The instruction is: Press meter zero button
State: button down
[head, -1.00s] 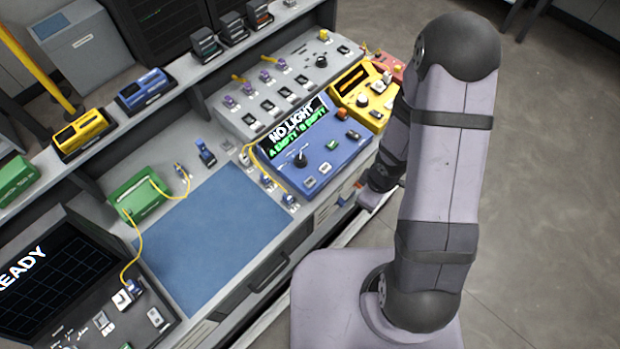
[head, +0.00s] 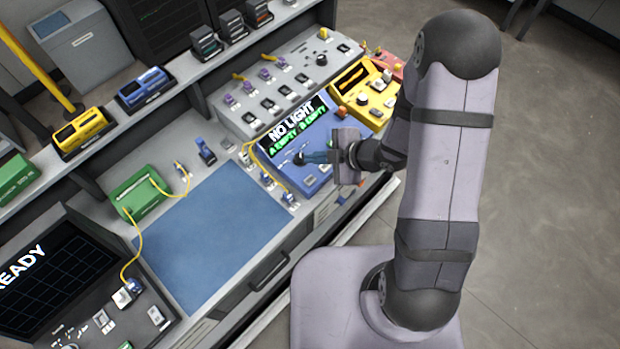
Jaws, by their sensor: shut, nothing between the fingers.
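The blue meter (head: 283,178) stands on the bench with its screen (head: 295,124) tilted up. The screen reads "NO LIGHT" and "A EMPTY B EMPTY". My gripper (head: 303,158) is over the meter's front panel, its fingers pointing left near the round black knob. The fingers are shut and hold nothing. My gripper hides much of the panel, including the green button and the right-hand buttons. I cannot tell whether the fingertips touch the panel.
A yellow device (head: 366,92) stands right of the meter, and a grey switch panel (head: 275,85) behind it. Yellow fibre runs along the meter's left side. A blue mat (head: 215,235) lies clear at left. A green box (head: 138,193) and a black machine reading "READY" (head: 55,275) stand further left.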

aim_at(314, 182)
jog(key=shift+f, duration=0.15)
notch_tip(314, 182, down, 9)
jog(key=b, duration=0.8)
jog(key=shift+r, duration=0.2)
jog(key=shift+f, duration=0.1)
dwell(1.8)
jog(key=shift+f+b, duration=0.3)
jog(key=shift+b, duration=0.05)
jog(key=shift+f+b, duration=0.4)
jog(key=shift+f, duration=0.05)
dwell(0.7)
jog(key=shift+r, duration=0.1)
jog(key=shift+r+p, duration=0.8)
jog(key=shift+p, duration=0.05)
